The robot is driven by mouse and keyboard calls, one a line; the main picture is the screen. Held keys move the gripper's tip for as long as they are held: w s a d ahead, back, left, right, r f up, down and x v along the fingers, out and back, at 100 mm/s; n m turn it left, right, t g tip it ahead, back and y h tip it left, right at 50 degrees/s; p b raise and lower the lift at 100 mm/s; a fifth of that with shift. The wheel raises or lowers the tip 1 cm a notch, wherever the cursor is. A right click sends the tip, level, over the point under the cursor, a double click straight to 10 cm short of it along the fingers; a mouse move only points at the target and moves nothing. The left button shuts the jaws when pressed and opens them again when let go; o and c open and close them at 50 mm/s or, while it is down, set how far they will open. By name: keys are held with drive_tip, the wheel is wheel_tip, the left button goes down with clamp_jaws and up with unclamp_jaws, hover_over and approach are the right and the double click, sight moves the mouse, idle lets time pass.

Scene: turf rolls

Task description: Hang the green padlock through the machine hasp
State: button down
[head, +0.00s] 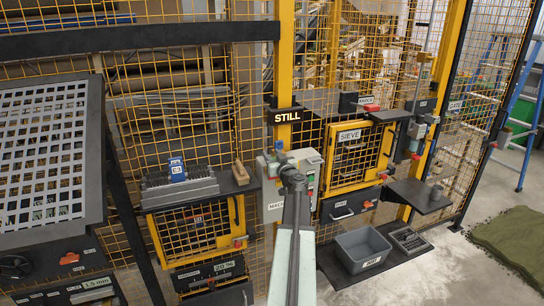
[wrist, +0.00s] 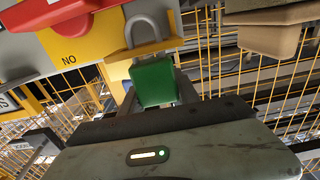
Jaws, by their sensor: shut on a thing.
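The green padlock (wrist: 153,82) is in my gripper (wrist: 156,94) in the wrist view, its body between the two fingers. Its grey shackle (wrist: 147,28) stands upward at a yellow hasp tab (wrist: 172,44), which crosses the shackle just above the padlock body. I cannot tell whether the shackle passes through the tab or stands against it. In the head view, my gripper (head: 291,172) is in front of the grey machine box (head: 272,208), and the padlock and hasp are hidden or too small to make out.
A red handle (wrist: 62,12) and yellow plate sit left of the padlock in the wrist view. A brown block (wrist: 268,38) is at right. In the head view, a dark shelf (head: 232,183) is left of the box, the SIEVE guard door (head: 350,158) right, and a grey bin (head: 361,247) below.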

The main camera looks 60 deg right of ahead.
drive_tip(key=c, duration=0.8)
unclamp_jaws()
drive_tip(key=shift+f, duration=0.1)
drive_tip(key=v, duration=0.7)
drive_tip(key=shift+s+a, duration=0.25)
drive_tip(key=shift+s, duration=0.1)
